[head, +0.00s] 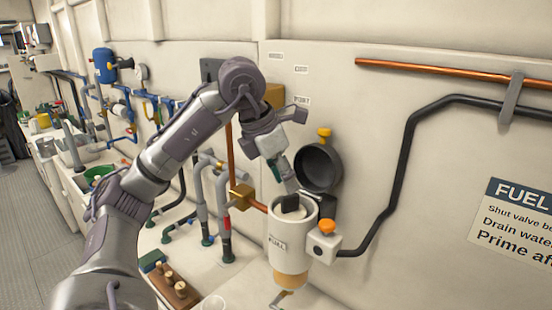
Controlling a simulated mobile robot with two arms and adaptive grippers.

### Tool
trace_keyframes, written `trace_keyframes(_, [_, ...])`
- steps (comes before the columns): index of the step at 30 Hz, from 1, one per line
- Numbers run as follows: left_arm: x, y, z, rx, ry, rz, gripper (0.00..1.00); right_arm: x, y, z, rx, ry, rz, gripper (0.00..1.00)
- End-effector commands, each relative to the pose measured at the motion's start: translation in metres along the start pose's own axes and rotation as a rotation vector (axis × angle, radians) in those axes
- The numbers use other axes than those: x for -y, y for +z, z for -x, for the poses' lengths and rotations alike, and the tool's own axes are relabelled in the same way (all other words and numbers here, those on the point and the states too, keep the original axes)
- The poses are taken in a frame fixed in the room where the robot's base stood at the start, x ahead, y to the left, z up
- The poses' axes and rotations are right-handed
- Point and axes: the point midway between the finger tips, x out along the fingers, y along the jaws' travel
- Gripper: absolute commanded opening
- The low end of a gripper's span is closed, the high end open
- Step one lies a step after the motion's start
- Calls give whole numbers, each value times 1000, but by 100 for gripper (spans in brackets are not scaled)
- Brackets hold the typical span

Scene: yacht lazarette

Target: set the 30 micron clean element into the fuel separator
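The fuel separator (289,250) is a white cylinder labelled FUEL on the wall side, with an amber bowl below. Its black round lid (318,166) stands open behind it. My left gripper (291,188) points down at the open top from above. A dark upright piece (290,203) shows in the mouth just under the fingertips, with a pale surface around it. I cannot tell whether this is the clean element or its tab, or whether the fingers grip it. No 30 micron marking is readable. My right gripper is out of view.
An orange knob (327,226) sits on a white block at the separator's right. Pipes with red and green fittings (226,238) stand to its left. A wooden block with pegs (174,288) is at the lower left. A black hose (407,150) runs along the wall.

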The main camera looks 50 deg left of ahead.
Motion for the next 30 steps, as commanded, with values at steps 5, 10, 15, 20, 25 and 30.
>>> trace_keyframes(5, [0,2,39,5,0,-1,39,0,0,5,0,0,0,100])
trace_keyframes(10, [0,1,58,0,1,-1,39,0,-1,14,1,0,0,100])
trace_keyframes(15, [0,0,62,-1,0,0,39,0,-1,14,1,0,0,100])
trace_keyframes(20, [0,0,61,-1,-1,0,39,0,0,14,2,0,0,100])
trace_keyframes(25, [0,0,61,-1,-1,0,39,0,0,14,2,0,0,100])
trace_keyframes(30, [0,0,61,-1,-1,0,39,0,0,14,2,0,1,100])
